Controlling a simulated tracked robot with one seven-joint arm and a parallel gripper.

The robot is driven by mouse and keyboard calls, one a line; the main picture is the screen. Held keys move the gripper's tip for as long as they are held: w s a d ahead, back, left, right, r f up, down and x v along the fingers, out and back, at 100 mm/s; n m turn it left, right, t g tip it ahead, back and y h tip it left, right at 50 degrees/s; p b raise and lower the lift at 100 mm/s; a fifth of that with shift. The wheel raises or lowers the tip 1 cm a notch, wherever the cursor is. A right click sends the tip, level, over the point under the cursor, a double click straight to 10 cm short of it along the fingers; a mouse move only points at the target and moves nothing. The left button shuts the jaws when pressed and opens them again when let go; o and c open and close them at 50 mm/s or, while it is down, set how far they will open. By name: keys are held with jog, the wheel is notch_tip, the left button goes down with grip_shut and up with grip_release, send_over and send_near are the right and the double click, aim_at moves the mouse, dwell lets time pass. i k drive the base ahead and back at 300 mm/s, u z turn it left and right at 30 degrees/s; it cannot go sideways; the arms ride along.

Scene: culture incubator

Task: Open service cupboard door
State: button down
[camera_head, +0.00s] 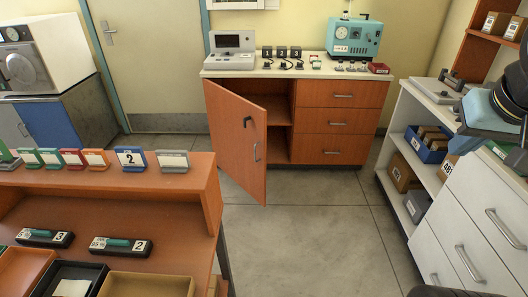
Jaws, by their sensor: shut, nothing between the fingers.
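A wooden cupboard (311,89) with a pale top stands against the back wall. Its door (236,140), hinged on the left, stands well open and swung out into the room. The door has a metal bar handle (256,152) and a small black fitting (248,121) near its free edge. Part of the shelved inside (278,118) shows past the door. No label on this cupboard can be read. My gripper is not visible; only dark parts of my arm show at the right edge, far from the door.
A wooden bench (120,200) with number holders and trays fills the front left. A white shelf and drawer unit (470,225) stands at the right. Clear floor (315,235) lies between them. A grey and blue cabinet (60,121) stands at the back left.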

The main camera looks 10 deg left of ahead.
aim_at(241, 152)
jog(key=i, duration=0.85)
jog(key=z, duration=0.05)
